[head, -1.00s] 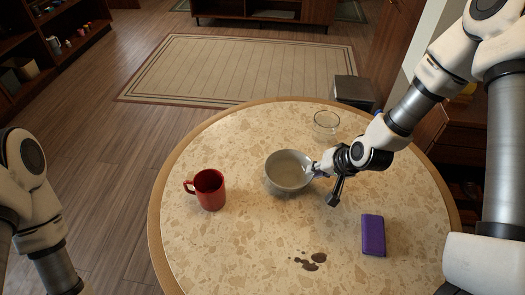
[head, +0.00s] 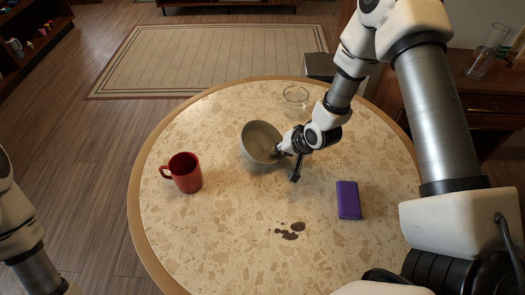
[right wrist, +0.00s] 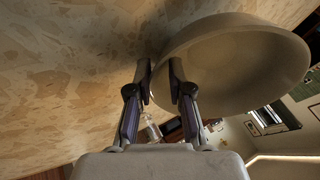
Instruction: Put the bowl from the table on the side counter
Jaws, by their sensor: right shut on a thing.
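A grey bowl (head: 257,146) is over the middle of the round speckled table (head: 215,230), tilted with its opening toward the left and front. My right gripper (head: 281,149) is shut on its right rim. In the right wrist view the bowl (right wrist: 235,62) fills the upper right, with its wall at the fingertips (right wrist: 161,82). It looks tipped up off the table, but the head view does not show clearly how high. A wooden counter (head: 476,98) stands at the right. The left arm shows at the left edge; its gripper is outside the view.
A red mug (head: 186,173) stands left of the bowl. A clear glass dish (head: 296,97) is behind it. A purple box (head: 348,200) and dark spill spots (head: 290,231) lie nearer. A tall glass (head: 484,58) stands on the counter.

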